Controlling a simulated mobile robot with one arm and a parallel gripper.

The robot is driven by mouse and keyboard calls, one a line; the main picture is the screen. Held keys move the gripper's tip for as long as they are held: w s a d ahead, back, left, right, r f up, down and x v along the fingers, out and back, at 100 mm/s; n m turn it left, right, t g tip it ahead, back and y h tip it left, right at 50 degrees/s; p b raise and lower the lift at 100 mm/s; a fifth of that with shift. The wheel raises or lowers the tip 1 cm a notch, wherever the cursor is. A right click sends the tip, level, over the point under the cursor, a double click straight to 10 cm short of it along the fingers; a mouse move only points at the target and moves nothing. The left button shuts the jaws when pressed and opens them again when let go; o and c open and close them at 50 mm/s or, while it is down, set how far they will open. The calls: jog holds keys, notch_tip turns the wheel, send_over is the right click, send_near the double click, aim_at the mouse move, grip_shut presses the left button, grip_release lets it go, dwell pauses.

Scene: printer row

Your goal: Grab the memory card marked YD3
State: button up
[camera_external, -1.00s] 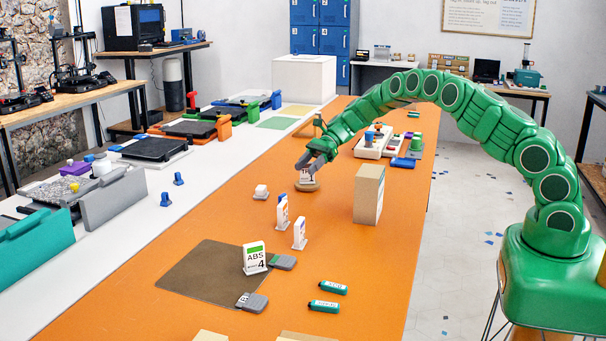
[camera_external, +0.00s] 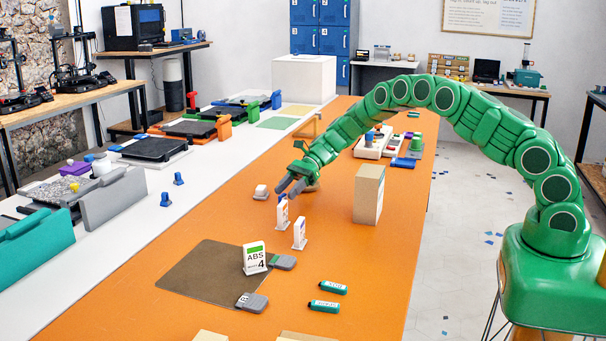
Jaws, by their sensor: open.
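No marking YD3 is legible, so I cannot tell which item is the memory card. Small upright white tags stand on the orange bench: one with a blue top (camera_external: 282,214) and one close by (camera_external: 299,234). Two flat grey pieces, one at the dark mat's right edge (camera_external: 283,262) and one at its front corner (camera_external: 252,302), and two teal sticks, one farther (camera_external: 333,288) and one nearer (camera_external: 324,306), lie in front; their lettering is too small to read. My gripper (camera_external: 285,193) is open, just above the blue-topped tag; contact cannot be told.
A white ABS 4 block (camera_external: 255,258) stands on the dark mat (camera_external: 205,275). A tall tan box (camera_external: 369,195) stands right of my gripper. A small white block (camera_external: 261,192) sits to its left. A tray with coloured parts (camera_external: 374,143) lies farther back. Bare orange bench surrounds the tags.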

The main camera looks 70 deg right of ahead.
jog(key=shift+w+a+f, duration=0.1)
jog(key=shift+a+f, duration=0.05)
jog(key=shift+a, duration=0.1)
grip_shut()
jog(key=shift+r, duration=0.5)
notch_tip(320, 180, up, 2)
jog(key=shift+r, duration=0.15)
jog(key=s+a+r, duration=0.2)
jog(key=s+r, duration=0.7)
jog(key=s, duration=0.4)
jog(key=shift+s+r, duration=0.4)
